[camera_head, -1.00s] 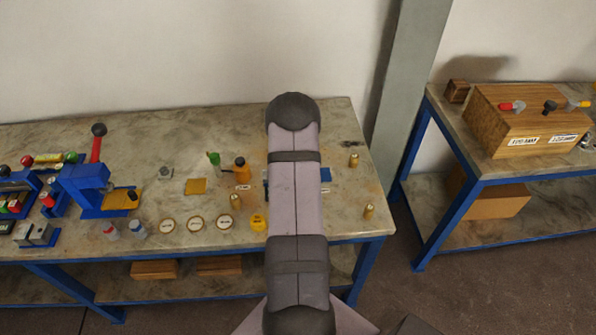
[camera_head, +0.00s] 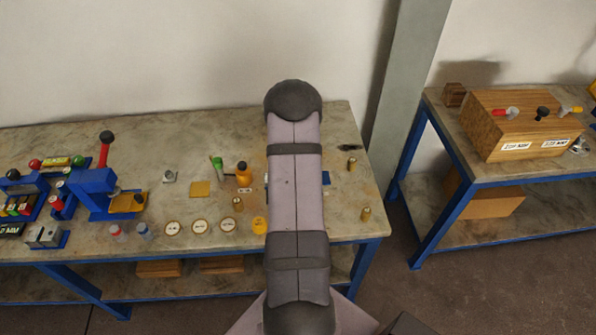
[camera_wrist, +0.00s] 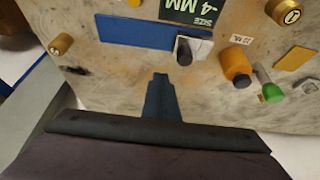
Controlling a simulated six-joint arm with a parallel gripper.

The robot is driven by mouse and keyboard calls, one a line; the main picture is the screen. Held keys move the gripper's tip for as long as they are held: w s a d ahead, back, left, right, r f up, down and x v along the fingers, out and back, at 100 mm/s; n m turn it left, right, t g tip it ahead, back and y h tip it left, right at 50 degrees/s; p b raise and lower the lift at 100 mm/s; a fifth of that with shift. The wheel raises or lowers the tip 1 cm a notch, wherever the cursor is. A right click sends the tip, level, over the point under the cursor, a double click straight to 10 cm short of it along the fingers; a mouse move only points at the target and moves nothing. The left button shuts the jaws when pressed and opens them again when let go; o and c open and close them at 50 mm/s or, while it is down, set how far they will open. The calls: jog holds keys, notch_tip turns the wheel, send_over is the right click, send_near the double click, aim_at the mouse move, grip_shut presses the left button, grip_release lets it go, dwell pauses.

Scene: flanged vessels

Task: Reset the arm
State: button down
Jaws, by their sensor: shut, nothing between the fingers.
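My gripper (camera_wrist: 160,82) shows in the wrist view as a dark blue-grey pair of fingers, closed together with nothing between them. It is above the stone-topped bench (camera_wrist: 110,85). In the head view my grey arm stands over the right part of the bench (camera_head: 140,140) and hides the gripper. In the wrist view a black-and-white piece (camera_wrist: 184,51) lies just beyond the fingertips, beside a blue plate (camera_wrist: 130,32). I cannot tell how far the fingers are above the surface.
An orange bottle (camera_head: 243,176) and a green-topped item (camera_head: 217,168) stand left of my arm. A blue lever press (camera_head: 97,185) is further left. A second bench (camera_head: 450,130) bears a wooden box (camera_head: 520,120).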

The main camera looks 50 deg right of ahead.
jog(key=shift+r, duration=0.55)
jog(key=s+a+f+g+y, duration=0.1)
jog(key=s+a+f, duration=0.1)
jog(key=s+a, duration=0.1)
jog(key=s+a+f+g+y, duration=0.1)
jog(key=s+a+f, duration=0.1)
jog(key=s+a, duration=0.2)
jog(key=s+a+f+m+g+y, duration=0.1)
jog(key=s+a+f+y, duration=0.1)
jog(key=a, duration=0.3)
jog(key=shift+s+a+g, duration=0.3)
jog(key=shift+s, duration=0.6)
jog(key=s+a+r+n+g, duration=0.1)
jog(key=s+a+r+n, duration=0.2)
jog(key=a, duration=0.4)
jog(key=s+a+r+g+y+b, duration=0.1)
jog(key=s+a+r, duration=0.3)
jog(key=a, duration=0.3)
jog(key=s+a+r+n+g, duration=0.1)
jog(key=s+a+r+n, duration=0.2)
jog(key=a, duration=0.4)
jog(key=w+a+r+n+t+h+b, duration=0.1)
jog(key=w+a+r+n+t, duration=0.2)
jog(key=a, duration=0.6)
jog(key=shift+w+r+n, duration=0.6)
jog(key=shift+w+r, duration=0.1)
jog(key=shift+r, duration=0.7)
jog(key=shift+f, duration=0.1)
notch_tip(320, 180, down, 28)
jog(key=b, duration=2.8)
